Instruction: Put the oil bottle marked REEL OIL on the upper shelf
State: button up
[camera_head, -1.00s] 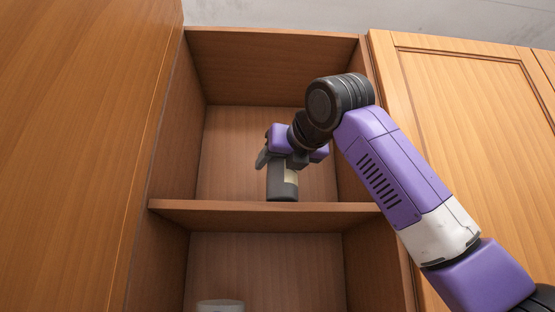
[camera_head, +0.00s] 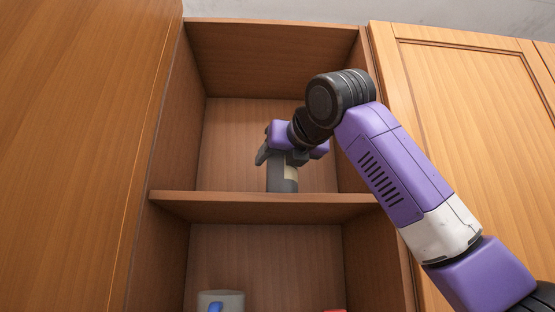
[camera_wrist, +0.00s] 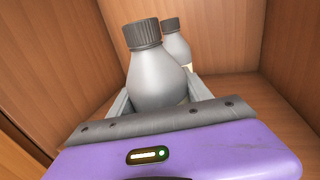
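A grey bottle with a dark ribbed cap (camera_wrist: 156,72) is between the fingers of my gripper (camera_wrist: 160,98) in the wrist view, upright, with both fingers against its sides. The bottle's base is hidden behind the front edge of the upper shelf (camera_head: 250,208). No lettering can be read. Whether the base touches the shelf cannot be told.
A second grey bottle with a dark cap (camera_wrist: 176,45) stands close behind the held one. In the lower compartment are a grey container (camera_head: 232,302) with a blue mark or object and a sliver of something red (camera_head: 335,310). Closed cabinet doors (camera_head: 480,120) flank the right.

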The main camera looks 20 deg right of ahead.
jog(key=o, duration=0.5)
jog(key=shift+c, duration=0.2)
jog(key=s+b, duration=0.2)
jog(key=s, duration=0.4)
jog(key=shift+s+b, duration=0.3)
jog(key=shift+s, duration=0.65)
jog(key=shift+s, duration=0.1)
grip_shut()
dwell(1.3)
